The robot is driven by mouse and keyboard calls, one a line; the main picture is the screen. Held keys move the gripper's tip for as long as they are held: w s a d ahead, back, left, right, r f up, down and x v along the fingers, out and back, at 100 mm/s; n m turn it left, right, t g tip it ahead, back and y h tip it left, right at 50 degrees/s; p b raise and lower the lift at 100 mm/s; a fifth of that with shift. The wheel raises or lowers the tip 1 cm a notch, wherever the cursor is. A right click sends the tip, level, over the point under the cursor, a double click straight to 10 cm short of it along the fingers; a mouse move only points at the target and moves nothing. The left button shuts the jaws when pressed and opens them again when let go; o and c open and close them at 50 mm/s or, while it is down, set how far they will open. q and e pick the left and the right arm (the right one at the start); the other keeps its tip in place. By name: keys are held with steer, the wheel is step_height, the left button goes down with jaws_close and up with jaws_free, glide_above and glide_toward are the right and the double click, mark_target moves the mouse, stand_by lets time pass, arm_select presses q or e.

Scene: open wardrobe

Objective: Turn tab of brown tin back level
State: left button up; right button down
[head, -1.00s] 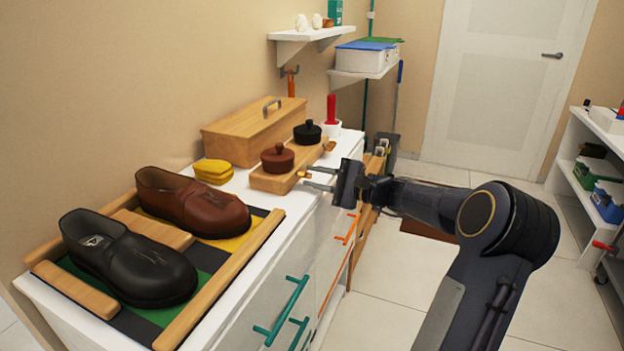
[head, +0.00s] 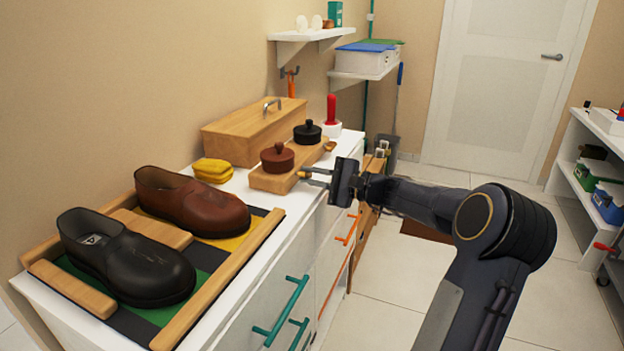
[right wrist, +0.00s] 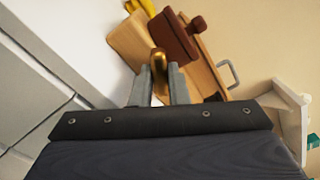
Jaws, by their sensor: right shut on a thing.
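The brown tin (head: 278,158) is a round reddish-brown tin with a knob on its lid, in a wooden block (head: 276,182) on the white cabinet top. Its small brass tab (right wrist: 159,70) sticks out from the block's front side. My right gripper (head: 306,178) is at this tab, and its two fingers (right wrist: 159,88) are shut on it in the right wrist view. The fingers partly hide the tab, and I cannot tell its exact tilt. The brown tin also shows in the right wrist view (right wrist: 172,38). My left gripper is not in view.
A black tin (head: 307,132) with its own brass tab (head: 330,146) stands in the block just behind.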

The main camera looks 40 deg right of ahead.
steer(key=n+b, duration=0.1)
steer(key=b, duration=0.1)
steer(key=n+b, duration=0.1)
steer(key=b, duration=0.1)
steer(key=n+b, duration=0.2)
steer(key=shift+f, duration=0.25)
steer(key=shift+r+n+b, duration=0.2)
steer(key=shift+n+b, duration=0.8)
steer(key=shift+b, duration=0.15)
steer(key=c, duration=1.7)
jaws_free()
steer(key=shift+s, duration=0.1)
steer(key=p+v, duration=0.1)
steer(key=v, duration=0.6)
steer(key=shift+s+d, duration=0.15)
steer(key=shift+s, duration=0.15)
